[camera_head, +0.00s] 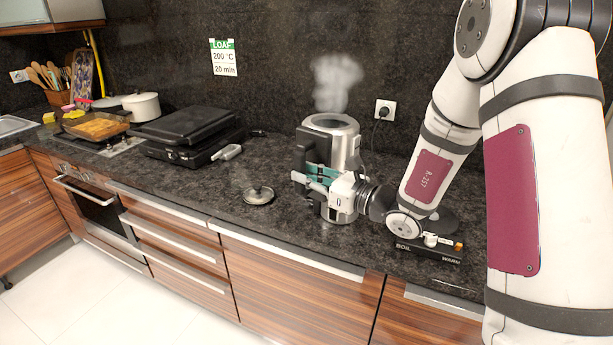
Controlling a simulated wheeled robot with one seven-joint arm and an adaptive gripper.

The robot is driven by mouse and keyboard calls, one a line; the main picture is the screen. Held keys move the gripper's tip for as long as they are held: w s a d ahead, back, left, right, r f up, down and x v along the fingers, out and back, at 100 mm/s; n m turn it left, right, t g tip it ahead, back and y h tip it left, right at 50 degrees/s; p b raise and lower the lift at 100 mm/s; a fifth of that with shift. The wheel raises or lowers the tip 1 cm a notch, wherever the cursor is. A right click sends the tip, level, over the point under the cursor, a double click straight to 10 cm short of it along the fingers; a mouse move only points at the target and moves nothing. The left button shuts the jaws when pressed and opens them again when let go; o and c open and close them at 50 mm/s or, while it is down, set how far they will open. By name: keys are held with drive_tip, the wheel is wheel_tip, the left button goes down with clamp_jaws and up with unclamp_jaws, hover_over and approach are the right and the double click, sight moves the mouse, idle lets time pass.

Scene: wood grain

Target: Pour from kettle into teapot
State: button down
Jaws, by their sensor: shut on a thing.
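A tall brushed-steel kettle (347,148) with an open top stands out on the right half of the counter, upright, with steam rising above it. Its dark handle (303,150) is on the left side. My gripper (312,178) comes in from the right across the kettle's front, its green-padded fingers shut on the handle. The gripper hides part of the kettle's lower body, and I cannot tell whether its bottom touches the counter. A small dark lid (258,195) with a knob lies on the counter to the left. I cannot make out a teapot.
A black base marked BOIL and WARM (429,250) sits right, partly behind my arm. A black contact grill (190,135), a white pot (142,106) and a baking dish (97,127) stand left. The wall socket (385,109) has a plug. Counter around the lid is clear.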

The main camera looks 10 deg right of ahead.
sight(301, 160)
drive_tip(key=shift+r, duration=0.3)
drive_tip(key=shift+s+a+r+m+p, duration=0.3)
drive_tip(key=shift+r+m+p, duration=0.2)
drive_tip(key=shift+m+p, duration=0.2)
drive_tip(key=shift+s+a+r+m+p, duration=0.3)
drive_tip(key=shift+r+m+p, duration=0.2)
drive_tip(key=shift+m+p, duration=0.2)
drive_tip(key=shift+r, duration=0.1)
drive_tip(key=shift+r+m+p, duration=0.3)
drive_tip(key=shift+r+p, duration=0.1)
drive_tip(key=shift+r, duration=0.05)
drive_tip(key=shift+a+r+m+p, duration=0.1)
drive_tip(key=shift+r+m+p, duration=0.25)
drive_tip(key=shift+r+m, duration=0.05)
